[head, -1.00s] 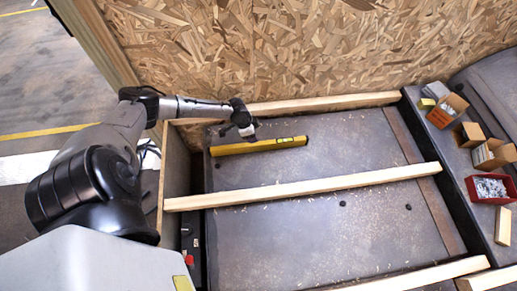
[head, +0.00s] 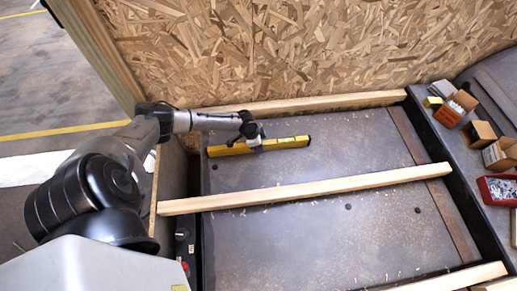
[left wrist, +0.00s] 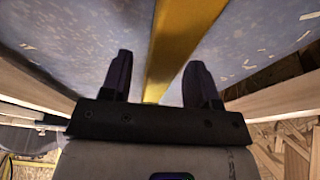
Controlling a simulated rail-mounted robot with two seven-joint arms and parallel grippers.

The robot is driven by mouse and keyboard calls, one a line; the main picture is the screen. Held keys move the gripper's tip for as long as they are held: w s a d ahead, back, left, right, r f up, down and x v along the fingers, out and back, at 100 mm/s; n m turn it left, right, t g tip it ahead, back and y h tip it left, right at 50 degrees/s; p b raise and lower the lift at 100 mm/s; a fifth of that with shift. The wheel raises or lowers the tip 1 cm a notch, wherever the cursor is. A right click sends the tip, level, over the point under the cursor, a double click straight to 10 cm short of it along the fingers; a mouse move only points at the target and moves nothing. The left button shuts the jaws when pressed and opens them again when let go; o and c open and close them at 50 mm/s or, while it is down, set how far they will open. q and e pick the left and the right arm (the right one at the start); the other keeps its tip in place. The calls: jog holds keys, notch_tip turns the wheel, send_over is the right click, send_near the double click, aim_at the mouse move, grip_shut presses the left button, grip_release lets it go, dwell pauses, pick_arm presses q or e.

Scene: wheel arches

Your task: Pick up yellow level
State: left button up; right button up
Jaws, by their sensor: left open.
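The yellow level (head: 285,143) lies on the dark floor panel near the chipboard wall, running left to right. My left gripper (head: 254,143) is over its middle part and hides a short stretch of it. In the left wrist view, the level (left wrist: 181,40) runs between the two fingers of my left gripper (left wrist: 160,85), which are open with space on both sides. I cannot tell how far above the level the fingertips are. My right gripper does not show.
A wooden beam (head: 310,190) crosses the panel in front of the level, and another (head: 330,102) lies behind it along the chipboard wall (head: 290,50). Small boxes and a red tray (head: 497,189) stand on the right ledge. The panel right of the level is clear.

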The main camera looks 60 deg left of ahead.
pick_arm(q)
jog(key=shift+b+x, duration=0.35)
jog(key=shift+x, duration=0.7)
jog(key=shift+r, duration=0.1)
jog(key=shift+c, duration=0.2)
grip_shut()
